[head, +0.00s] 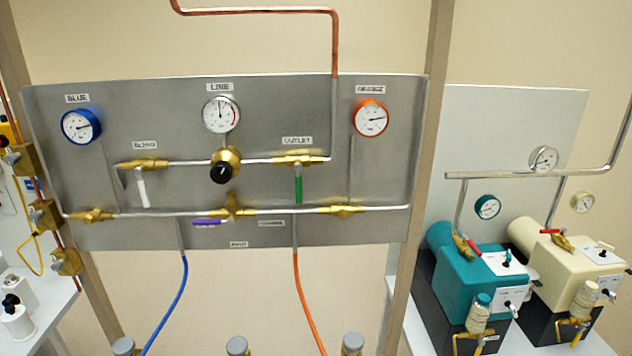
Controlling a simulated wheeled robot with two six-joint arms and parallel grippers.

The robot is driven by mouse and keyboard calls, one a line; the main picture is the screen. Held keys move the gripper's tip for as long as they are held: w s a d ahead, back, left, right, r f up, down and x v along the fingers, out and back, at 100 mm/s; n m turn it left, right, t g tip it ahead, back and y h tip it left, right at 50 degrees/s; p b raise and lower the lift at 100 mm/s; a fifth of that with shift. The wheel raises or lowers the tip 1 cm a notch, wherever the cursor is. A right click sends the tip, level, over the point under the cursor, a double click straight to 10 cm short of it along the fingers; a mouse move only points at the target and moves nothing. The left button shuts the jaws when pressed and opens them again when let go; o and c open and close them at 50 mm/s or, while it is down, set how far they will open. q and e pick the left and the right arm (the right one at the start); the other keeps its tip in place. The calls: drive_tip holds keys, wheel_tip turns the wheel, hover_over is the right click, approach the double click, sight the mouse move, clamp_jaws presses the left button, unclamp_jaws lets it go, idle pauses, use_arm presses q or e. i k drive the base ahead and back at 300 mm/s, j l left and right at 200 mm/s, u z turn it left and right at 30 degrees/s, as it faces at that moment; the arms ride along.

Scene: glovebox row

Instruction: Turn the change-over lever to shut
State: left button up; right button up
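A grey panel (150,110) carries the gas pipework. A purple lever (208,222) sits on the brass valve (232,208) at the middle of the lower pipe and looks like the change-over lever. It lies horizontal, pointing left. Small labels sit right of the valve (272,223) and below it (238,244); their text is too small to read surely. A white lever (142,188) hangs down under BLEED, and a green lever (298,184) hangs down under OUTLET. Neither of my grippers is in view.
A black knob (221,173) projects above the purple lever. Blue (168,305) and orange (308,300) hoses hang below the panel. Wooden posts (425,150) flank it. Teal (475,270) and cream (568,265) pumps stand right. The space before the panel looks clear.

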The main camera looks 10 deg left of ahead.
sight(230, 221)
drive_tip(key=u, duration=1.05)
drive_tip(key=i+l, duration=0.05)
drive_tip(key=l, duration=0.05)
